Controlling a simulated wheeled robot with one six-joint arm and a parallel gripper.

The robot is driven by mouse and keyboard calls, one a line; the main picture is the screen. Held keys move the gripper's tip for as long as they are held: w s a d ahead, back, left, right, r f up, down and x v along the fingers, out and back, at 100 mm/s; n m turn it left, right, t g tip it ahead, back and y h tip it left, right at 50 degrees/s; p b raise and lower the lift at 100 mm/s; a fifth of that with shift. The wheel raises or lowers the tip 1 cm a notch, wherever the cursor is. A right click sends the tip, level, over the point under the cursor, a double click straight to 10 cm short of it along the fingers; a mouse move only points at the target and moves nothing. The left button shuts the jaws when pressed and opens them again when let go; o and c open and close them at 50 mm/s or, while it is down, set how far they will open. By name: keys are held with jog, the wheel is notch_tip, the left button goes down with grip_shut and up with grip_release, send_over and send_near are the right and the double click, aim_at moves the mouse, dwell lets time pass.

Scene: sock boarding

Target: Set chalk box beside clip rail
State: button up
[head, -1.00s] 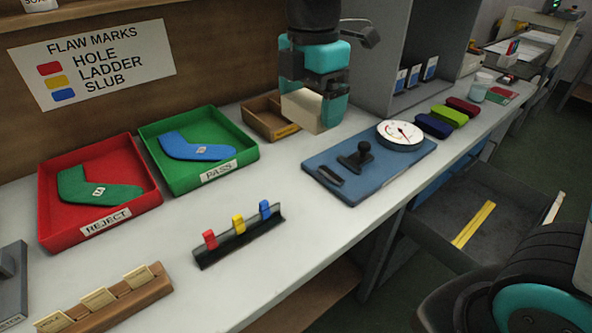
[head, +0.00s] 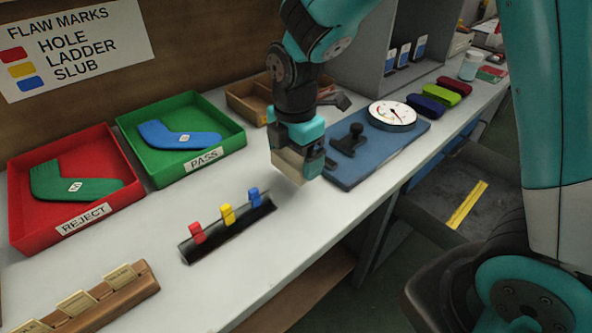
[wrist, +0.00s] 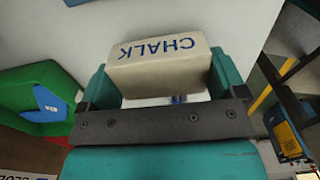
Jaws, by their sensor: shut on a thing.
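The chalk box (wrist: 160,65) is a pale cream block with "CHALK" in blue letters, held between the teal fingers of my gripper in the wrist view. In the head view my gripper (head: 300,162) is shut on the chalk box (head: 287,163), just right of and a little behind the clip rail's blue end. Whether the box touches the table is hard to tell. The clip rail (head: 229,233) is a dark strip with red, yellow and blue clips standing in it, on the pale table.
A red reject tray (head: 115,205) and a green pass tray (head: 235,130), each with a sock, stand at left. A blue board (head: 345,182) with a dial gauge (head: 392,115) lies right of my gripper. A wooden card holder (head: 137,290) sits in front left.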

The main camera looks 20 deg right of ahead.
aim_at(295, 155)
jog(key=shift+f, duration=1.9)
jog(key=shift+f, duration=0.1)
jog(key=o, duration=0.6)
jog(key=shift+o, duration=0.2)
notch_tip(295, 155, up, 12)
jog(key=shift+p, duration=0.7)
jog(key=s+a+r+m+y, duration=0.2)
jog(key=s+m, duration=0.5)
jog(key=s, duration=0.2)
jog(key=s+a+r+m+y, duration=0.1)
jog(key=s+r+m+y, duration=0.1)
jog(key=s+m, duration=0.5)
jog(key=shift+s+a+r+m, duration=0.3)
jog(key=shift+s+a+r, duration=0.05)
jog(key=shift+s, duration=0.8)
